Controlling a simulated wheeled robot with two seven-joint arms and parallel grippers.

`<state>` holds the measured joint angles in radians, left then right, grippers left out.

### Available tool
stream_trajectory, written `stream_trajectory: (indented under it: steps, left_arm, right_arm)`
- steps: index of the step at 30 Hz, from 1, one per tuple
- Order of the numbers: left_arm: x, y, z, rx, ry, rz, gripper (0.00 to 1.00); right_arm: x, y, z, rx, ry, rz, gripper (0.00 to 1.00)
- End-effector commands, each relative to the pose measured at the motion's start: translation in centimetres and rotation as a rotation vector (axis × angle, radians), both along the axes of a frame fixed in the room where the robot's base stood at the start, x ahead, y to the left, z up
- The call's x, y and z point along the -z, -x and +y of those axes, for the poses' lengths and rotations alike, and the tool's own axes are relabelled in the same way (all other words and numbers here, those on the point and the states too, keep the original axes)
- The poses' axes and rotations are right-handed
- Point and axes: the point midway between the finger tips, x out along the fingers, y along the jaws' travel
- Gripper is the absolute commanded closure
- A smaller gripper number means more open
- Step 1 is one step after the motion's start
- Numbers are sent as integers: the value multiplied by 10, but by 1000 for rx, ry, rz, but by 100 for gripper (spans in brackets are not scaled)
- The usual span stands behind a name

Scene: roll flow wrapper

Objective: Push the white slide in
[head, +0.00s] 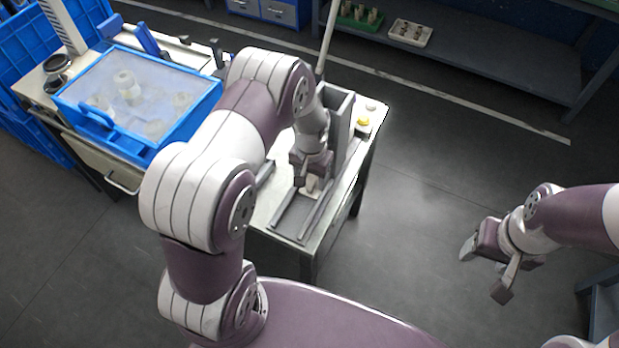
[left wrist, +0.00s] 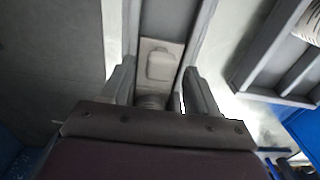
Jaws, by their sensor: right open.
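The white slide (left wrist: 162,62) is a small pale block with a raised pad, lying in a grey channel between two rails. In the head view the slide (head: 312,187) shows just below my left gripper (head: 311,182), partly covered by it. In the left wrist view the fingers of my left gripper (left wrist: 160,88) stand apart, one on each side of the channel, with the near end of the slide between them. I cannot tell whether they touch it. A rounded grey part between the fingers is mostly hidden. My right gripper (head: 485,270) is open and empty over the floor at the right.
The grey rails (head: 287,215) run along a small metal table (head: 327,228), with a tall grey housing (head: 341,125) behind my left gripper. A yellow button (head: 363,121) sits at the table's right edge. A blue bin (head: 190,135) with a clear lid stands at left.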

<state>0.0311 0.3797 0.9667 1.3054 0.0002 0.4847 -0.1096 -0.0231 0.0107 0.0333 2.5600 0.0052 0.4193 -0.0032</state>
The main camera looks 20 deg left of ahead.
Motion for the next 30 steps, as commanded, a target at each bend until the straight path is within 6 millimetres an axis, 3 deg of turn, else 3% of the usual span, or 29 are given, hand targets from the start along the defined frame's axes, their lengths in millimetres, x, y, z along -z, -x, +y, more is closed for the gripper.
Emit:
stream_trajectory:
  steps: [8, 11, 21, 25, 30]
  left_arm:
    - [-4, 1, 0, 0, 0, 2, 40]
    - [-22, 0, 0, 0, 0, -1, 40]
    - [-107, 0, 0, 0, 0, 0, 40]
    - [-122, 0, 0, 0, 0, 2, 40]
    - [-126, 0, 0, 0, 0, 3, 40]
  right_arm:
    - [0, 0, 0, 0, 0, 0, 40]
    - [0, 0, 0, 0, 0, 0, 40]
    - [2, 0, 0, 0, 0, 0, 40]
    - [2, 0, 0, 0, 0, 0, 40]
    - [2, 0, 0, 0, 0, 0, 40]
